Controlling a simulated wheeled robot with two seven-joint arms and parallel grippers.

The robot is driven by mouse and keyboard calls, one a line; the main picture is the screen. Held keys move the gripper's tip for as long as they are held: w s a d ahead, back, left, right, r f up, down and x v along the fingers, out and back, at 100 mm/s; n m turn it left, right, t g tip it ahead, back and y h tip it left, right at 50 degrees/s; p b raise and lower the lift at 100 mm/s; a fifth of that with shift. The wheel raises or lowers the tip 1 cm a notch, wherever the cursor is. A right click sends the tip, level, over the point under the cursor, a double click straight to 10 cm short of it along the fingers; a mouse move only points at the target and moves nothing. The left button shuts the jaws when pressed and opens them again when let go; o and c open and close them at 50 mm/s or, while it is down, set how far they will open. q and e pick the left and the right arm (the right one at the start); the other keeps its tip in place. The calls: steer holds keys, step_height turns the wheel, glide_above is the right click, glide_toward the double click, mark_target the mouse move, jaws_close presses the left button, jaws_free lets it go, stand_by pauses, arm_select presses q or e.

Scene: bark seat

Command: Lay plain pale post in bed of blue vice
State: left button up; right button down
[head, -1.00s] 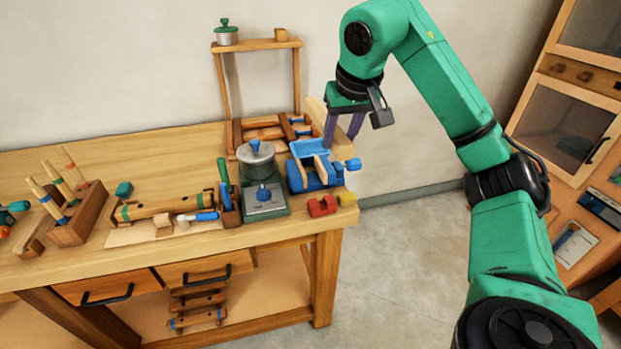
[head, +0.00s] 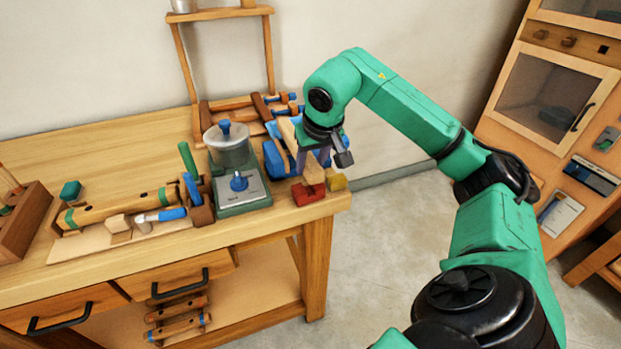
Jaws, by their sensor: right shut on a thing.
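The blue vice (head: 274,157) stands at the right end of the workbench, partly hidden by my right arm and the post. My right gripper (head: 313,158) is over the vice with its purple fingers pointing down, shut on the plain pale post (head: 314,170). The post slants from behind the gripper toward the bench's front edge, its near end just above or behind a red block. Whether the post touches the vice bed cannot be told. My left gripper is not in view.
A red block (head: 308,194) and a yellow block (head: 336,181) sit at the bench corner in front of the vice. A scale with a grey pot (head: 230,150) stands close to the left. A wooden frame (head: 222,15) rises behind. The back left bench top (head: 110,150) is clear.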

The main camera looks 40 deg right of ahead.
step_height(320, 180, down, 3)
steer(key=shift+s+r, duration=0.1)
steer(key=shift+f+b, duration=0.45)
steer(key=shift+f, duration=0.15)
steer(key=shift+c, duration=2)
jaws_free()
steer(key=shift+r, duration=0.1)
